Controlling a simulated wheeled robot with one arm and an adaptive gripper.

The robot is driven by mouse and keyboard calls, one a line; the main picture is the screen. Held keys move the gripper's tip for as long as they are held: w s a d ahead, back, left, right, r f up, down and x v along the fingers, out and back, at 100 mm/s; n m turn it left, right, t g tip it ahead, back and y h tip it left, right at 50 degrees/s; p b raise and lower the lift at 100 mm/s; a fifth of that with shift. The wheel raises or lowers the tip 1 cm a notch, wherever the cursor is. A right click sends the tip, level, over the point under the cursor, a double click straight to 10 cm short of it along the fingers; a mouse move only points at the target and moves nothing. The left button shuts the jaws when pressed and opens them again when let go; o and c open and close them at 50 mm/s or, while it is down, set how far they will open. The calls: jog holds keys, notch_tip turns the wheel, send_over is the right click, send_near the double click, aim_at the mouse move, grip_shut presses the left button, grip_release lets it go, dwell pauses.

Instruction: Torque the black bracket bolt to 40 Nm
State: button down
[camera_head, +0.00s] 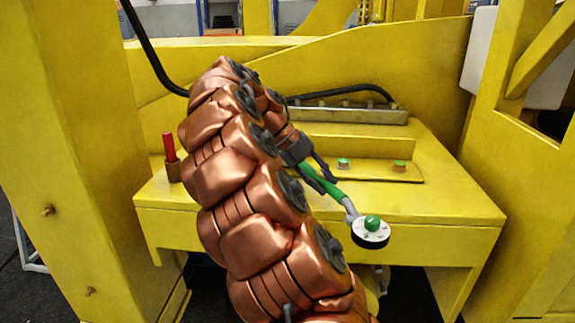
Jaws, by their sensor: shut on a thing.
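My gripper (314,171) is shut on the green handle of a wrench-like tool (330,188). The tool slants down to the right, with a grey neck. At its lower end is a round white and black head (370,232) with a green knob on top. In the picture the head overlaps the front edge of the yellow platform; I cannot tell whether it touches. Two green-topped bolts stand on a raised yellow plate, one on the left (343,163) and one on the right (400,165). I cannot make out a black bracket bolt; my copper arm hides part of the platform.
The yellow platform (450,205) has free room at its right. A red-handled item (169,147) stands in a brown holder at the left. A grey rail (350,115) and a black hose (345,91) lie at the back. Yellow posts stand left (60,150) and right (500,110).

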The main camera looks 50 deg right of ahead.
jog(key=shift+r, duration=0.15)
jog(key=shift+r, duration=1.05)
jog(key=shift+r+p, duration=0.9)
jog(key=shift+r, duration=0.15)
jog(key=c, duration=1.5)
grip_release()
grip_shut()
